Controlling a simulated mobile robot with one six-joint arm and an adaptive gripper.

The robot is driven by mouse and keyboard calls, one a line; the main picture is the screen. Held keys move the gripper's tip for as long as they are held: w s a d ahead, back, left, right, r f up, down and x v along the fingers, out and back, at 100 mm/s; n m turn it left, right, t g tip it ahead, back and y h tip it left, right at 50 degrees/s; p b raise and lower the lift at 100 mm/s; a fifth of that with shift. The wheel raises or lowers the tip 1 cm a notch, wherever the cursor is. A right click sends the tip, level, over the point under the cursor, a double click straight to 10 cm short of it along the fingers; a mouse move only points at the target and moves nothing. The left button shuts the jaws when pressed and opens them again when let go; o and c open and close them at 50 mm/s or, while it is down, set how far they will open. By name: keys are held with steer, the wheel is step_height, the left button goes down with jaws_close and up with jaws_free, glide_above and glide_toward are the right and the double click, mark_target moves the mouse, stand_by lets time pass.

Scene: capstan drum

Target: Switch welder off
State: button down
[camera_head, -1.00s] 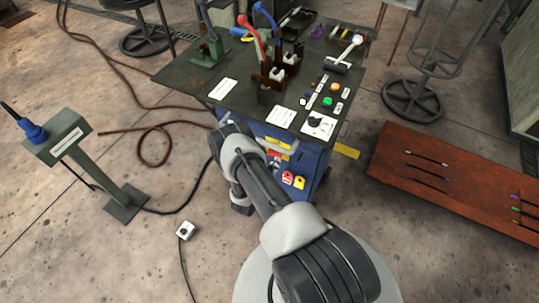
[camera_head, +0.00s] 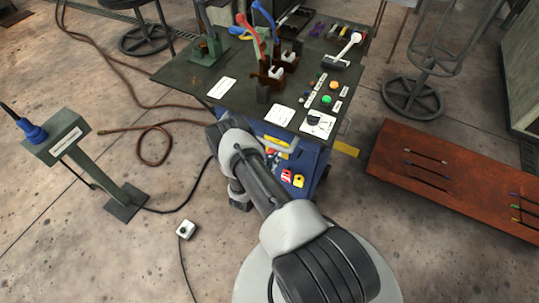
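A blue cabinet (camera_head: 312,157) stands under a dark worktop in the camera_head view, with a yellow label and small red and yellow items on its front. I cannot tell for sure which unit is the welder. A white plate with a black rotary knob (camera_head: 315,120) sits at the worktop's front right corner. A green button (camera_head: 326,100) and an orange button (camera_head: 334,86) are just behind it. My arm reaches up from the bottom right and covers part of the cabinet's front left. My gripper does not show; its state is hidden.
Clamps with red and blue handles (camera_head: 252,35) stand on the dark worktop (camera_head: 190,76). A green pedestal (camera_head: 88,158) with a blue plug is at left. A rusty red bench (camera_head: 390,160) is at right.

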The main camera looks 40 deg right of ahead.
steer(key=shift+a, duration=0.4)
steer(key=shift+w+r, duration=0.15)
steer(key=shift+r, duration=0.15)
steer(key=shift+w+r, duration=0.2)
steer(key=shift+r, duration=0.05)
steer(key=shift+w+r, duration=0.15)
stand_by(0.4)
stand_by(0.5)
